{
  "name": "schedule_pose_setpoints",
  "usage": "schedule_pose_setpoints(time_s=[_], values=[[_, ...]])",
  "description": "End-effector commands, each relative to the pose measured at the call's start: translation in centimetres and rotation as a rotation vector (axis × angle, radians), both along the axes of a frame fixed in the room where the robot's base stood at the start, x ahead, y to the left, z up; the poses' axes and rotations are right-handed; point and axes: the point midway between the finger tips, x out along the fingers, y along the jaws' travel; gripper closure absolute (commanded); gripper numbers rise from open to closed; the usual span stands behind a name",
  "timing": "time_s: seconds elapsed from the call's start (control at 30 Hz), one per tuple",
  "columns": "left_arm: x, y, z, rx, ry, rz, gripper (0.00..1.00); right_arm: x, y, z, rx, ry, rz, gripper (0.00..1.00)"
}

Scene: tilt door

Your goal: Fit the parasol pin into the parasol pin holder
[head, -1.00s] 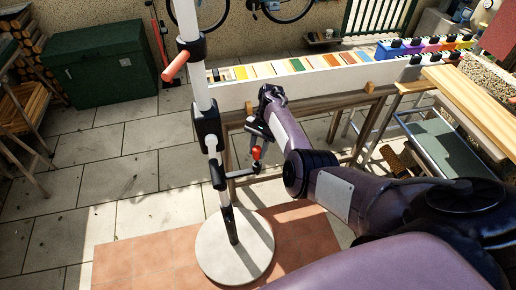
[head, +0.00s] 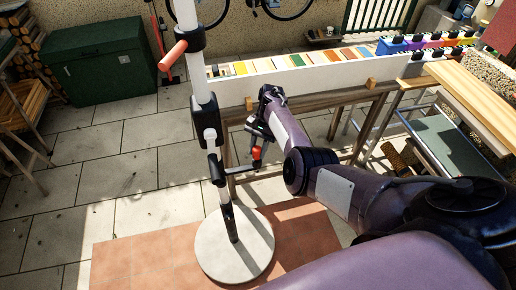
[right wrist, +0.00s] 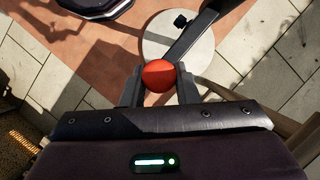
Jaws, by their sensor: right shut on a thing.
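My right gripper (head: 259,146) is right of the white parasol pole (head: 187,40). It is shut on a red ball knob, which I take to be the head of the parasol pin (head: 257,153). In the right wrist view, the red knob (right wrist: 159,75) sits between the two fingers (right wrist: 159,92); the pin's shaft is hidden beneath it. A dark bar reaches from the black lower collar (head: 216,170) on the pole toward the knob; I cannot tell whether they touch. Which fitting is the pin holder is not clear. My left gripper is out of view.
The pole stands upright on a round pale base (head: 252,262) over terracotta tiles. An orange handle (head: 173,55) juts left from the pole. Behind my right arm is a wooden bench with a long white box (head: 310,78) of coloured strips. A green chest (head: 98,70) stands back left.

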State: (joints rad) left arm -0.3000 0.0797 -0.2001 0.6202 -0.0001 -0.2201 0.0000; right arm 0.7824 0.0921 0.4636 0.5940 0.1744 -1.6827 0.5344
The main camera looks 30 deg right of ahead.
Motion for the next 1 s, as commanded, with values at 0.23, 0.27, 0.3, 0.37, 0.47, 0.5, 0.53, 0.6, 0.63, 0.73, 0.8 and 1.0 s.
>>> schedule_pose_setpoints(time_s=[0.23, 0.27, 0.3, 0.37, 0.47, 0.5, 0.53, 0.6, 0.63, 0.73, 0.8, 1.0], values=[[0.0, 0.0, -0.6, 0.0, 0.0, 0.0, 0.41, 0.0, 0.0, -0.7, 0.0, 0.0, 0.0, 0.95], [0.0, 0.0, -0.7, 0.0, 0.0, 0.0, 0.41, 0.0, 0.0, -0.8, 0.0, 0.0, 0.0, 0.95], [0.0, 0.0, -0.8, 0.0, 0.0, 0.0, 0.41, 0.0, 0.0, -0.9, 0.0, 0.0, 0.0, 0.95], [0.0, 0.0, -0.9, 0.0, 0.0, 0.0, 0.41, 0.0, 0.0, -1.0, 0.0, 0.0, 0.0, 0.95], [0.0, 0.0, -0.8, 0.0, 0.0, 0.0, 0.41, 0.0, 0.0, -0.9, 0.0, 0.0, 0.0, 0.63], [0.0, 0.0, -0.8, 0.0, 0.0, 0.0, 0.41, 0.0, 0.0, -0.9, 0.0, 0.0, 0.0, 0.58], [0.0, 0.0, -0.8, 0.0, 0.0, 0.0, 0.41, 0.0, 0.0, -0.9, 0.0, 0.0, 0.0, 0.54], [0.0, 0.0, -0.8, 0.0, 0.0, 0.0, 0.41, 0.0, 0.0, -0.9, 0.0, 0.0, 0.0, 0.47], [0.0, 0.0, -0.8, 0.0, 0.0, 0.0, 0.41, 0.0, 0.0, -0.9, 0.0, 0.0, 0.0, 0.47], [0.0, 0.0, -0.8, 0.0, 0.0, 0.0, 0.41, 0.0, 0.0, -1.0, 0.0, 0.0, 0.0, 0.47], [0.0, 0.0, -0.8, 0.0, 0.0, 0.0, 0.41, 0.0, 0.0, -1.0, 0.0, 0.0, 0.0, 0.47], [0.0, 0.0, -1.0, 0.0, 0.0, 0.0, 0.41, 0.3, -0.5, 0.2, -0.001, -0.002, 0.0, 0.47]])
